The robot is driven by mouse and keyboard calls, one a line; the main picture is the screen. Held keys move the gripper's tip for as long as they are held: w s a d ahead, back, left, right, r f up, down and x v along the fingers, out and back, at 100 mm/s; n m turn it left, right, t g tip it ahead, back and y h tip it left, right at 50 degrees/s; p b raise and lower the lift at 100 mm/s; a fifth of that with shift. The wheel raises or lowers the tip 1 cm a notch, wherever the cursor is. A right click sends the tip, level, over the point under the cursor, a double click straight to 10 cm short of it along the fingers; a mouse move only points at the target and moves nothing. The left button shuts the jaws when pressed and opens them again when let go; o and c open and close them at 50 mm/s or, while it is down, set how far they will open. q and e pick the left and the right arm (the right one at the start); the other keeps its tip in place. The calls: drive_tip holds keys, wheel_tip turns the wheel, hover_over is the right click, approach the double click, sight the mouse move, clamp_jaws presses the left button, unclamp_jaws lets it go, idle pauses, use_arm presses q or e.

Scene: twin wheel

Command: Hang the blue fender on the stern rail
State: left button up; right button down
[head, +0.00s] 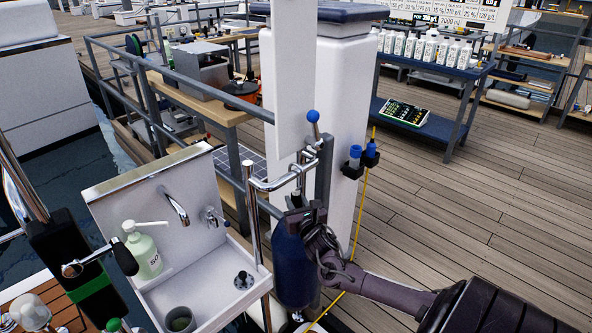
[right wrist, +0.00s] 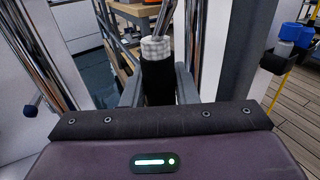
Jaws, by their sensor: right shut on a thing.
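The blue fender (head: 293,268) hangs upright, dark navy, at the lower middle of the head view. My right gripper (head: 300,217) is at its upper end, coming in from the right. In the right wrist view my right gripper (right wrist: 158,92) is shut on a black upright part (right wrist: 158,82) with a pale checked top (right wrist: 156,48), which I take for the fender's top. The chrome stern rail (head: 275,184) bends just above and left of the fender. Whether fender and rail touch cannot be told. My left gripper is not in view.
A white pillar (head: 345,120) rises behind. A yellow line (head: 357,215) runs down beside my right arm. Open decking (head: 480,210) lies to the right.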

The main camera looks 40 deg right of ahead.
drive_tip(key=c, duration=1.1)
unclamp_jaws()
drive_tip(key=shift+o, duration=0.2)
drive_tip(key=shift+s+a+f, duration=0.1)
drive_tip(key=shift+f, duration=0.15)
drive_tip(key=v, duration=0.7)
drive_tip(key=shift+s+r, duration=0.25)
drive_tip(key=shift+s, duration=0.05)
drive_tip(key=shift+a, duration=0.15)
